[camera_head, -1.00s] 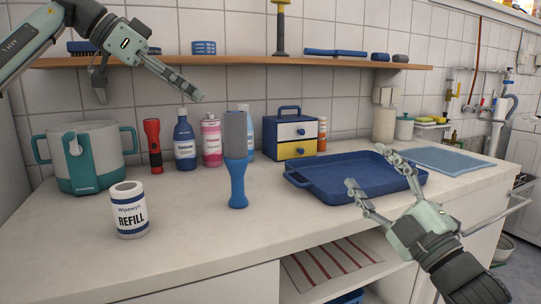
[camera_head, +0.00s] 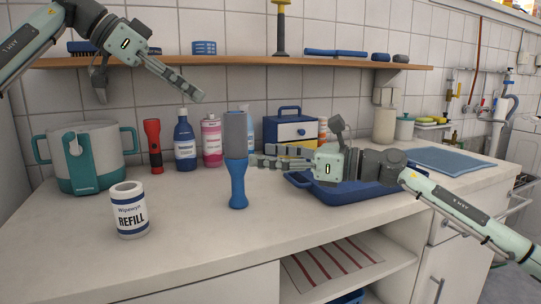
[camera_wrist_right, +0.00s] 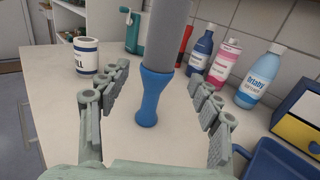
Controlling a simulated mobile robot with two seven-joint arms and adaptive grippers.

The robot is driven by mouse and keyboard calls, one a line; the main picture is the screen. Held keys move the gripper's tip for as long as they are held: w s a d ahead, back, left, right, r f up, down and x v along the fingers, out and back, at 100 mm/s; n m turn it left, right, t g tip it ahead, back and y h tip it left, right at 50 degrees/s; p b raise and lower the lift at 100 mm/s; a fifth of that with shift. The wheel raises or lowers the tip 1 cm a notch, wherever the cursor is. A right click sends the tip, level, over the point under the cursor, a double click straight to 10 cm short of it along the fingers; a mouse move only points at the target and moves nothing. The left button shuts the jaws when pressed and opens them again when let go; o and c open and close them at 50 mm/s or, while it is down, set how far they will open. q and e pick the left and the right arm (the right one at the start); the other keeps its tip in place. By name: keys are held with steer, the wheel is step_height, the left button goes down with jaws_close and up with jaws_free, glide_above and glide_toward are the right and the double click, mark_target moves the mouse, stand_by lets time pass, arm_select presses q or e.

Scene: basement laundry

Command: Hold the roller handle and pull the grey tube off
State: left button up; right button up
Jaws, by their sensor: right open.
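The lint roller stands upright on the counter. Its blue handle (camera_head: 238,185) is below and its grey tube (camera_head: 235,135) on top. In the right wrist view the handle (camera_wrist_right: 153,95) and the tube (camera_wrist_right: 168,35) show ahead, between the fingers. My right gripper (camera_head: 253,161) is open and empty, level, with its fingertips just right of the roller near the top of the handle; I cannot tell whether they touch it. It also shows in the right wrist view (camera_wrist_right: 160,85). My left gripper (camera_head: 150,94) is raised at the upper left before the shelf, fingers spread, holding nothing.
A refill roll (camera_head: 130,210) stands front left. A teal-and-grey tub (camera_head: 85,160), red torch (camera_head: 153,146), blue bottle (camera_head: 185,143) and pink bottle (camera_head: 211,142) stand behind. A blue tray (camera_head: 340,195) lies under my right arm.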

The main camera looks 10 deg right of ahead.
mark_target(246, 153)
steer(key=x, duration=0.7)
steer(key=shift+a, duration=0.25)
steer(key=shift+c, duration=0.3)
steer(key=c, duration=1.2)
steer(key=o, duration=1.2)
